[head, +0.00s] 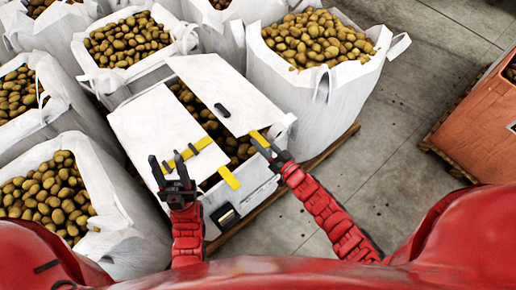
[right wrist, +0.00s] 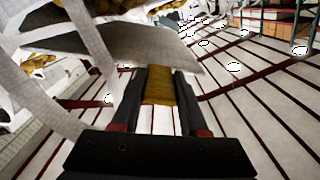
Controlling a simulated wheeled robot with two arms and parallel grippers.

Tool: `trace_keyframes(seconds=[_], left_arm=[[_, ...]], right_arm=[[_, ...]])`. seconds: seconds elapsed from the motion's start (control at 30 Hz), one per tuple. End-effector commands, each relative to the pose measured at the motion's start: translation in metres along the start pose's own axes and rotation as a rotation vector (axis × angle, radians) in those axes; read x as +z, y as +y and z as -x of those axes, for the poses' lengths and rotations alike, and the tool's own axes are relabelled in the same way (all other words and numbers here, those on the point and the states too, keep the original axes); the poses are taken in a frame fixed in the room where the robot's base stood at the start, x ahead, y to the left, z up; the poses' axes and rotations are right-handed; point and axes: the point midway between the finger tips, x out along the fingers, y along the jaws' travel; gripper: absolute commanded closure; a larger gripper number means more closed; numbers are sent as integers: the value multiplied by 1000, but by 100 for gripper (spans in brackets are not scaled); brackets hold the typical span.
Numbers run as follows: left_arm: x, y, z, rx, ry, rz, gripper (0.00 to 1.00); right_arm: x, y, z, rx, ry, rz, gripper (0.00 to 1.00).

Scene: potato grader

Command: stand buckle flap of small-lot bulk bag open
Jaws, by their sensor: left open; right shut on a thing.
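The small-lot bulk bag (head: 262,190) is a white bag in the middle of the head view, with potatoes showing between two white flaps. My right gripper (head: 264,146) is shut on a yellow strap (right wrist: 158,88) at the right flap's near edge. My left gripper (head: 171,170) is open and empty at the left flap's near edge; I cannot tell whether it touches.
Full white potato bags (head: 335,95) crowd the back and left (head: 108,215). An orange crate (head: 482,122) stands on a pallet at the right. The grey floor (head: 395,140) between is clear. A yellow strap end (head: 229,178) hangs at the bag's front.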

Motion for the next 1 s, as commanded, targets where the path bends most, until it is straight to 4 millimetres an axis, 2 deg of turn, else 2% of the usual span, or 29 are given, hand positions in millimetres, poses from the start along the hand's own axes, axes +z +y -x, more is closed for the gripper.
trace_keyframes(seconds=[0.1, 0.37, 0.4, 0.53, 0.57, 0.83, 1.0], left_arm=[[0, 0, 0, 0, 0, 0, 52], [0, 0, 0, 0, 0, 0, 52], [0, 0, 0, 0, 0, 0, 52], [0, 0, 0, 0, 0, 0, 52], [0, 0, 0, 0, 0, 0, 52], [0, 0, 1, 0, 0, 0, 52], [1, 0, 5, 0, 0, 0, 52]], right_arm=[[-8, 0, 1, -2, 1, 5, 100], [-9, 1, 0, -1, 1, 7, 100], [-9, 1, 0, -1, 2, 8, 53], [-9, 1, 0, -1, 2, 7, 30], [-9, 1, 0, -1, 1, 7, 28], [-7, 1, 0, 0, 1, 6, 28], [12, 3, 0, 4, 0, 13, 28]])
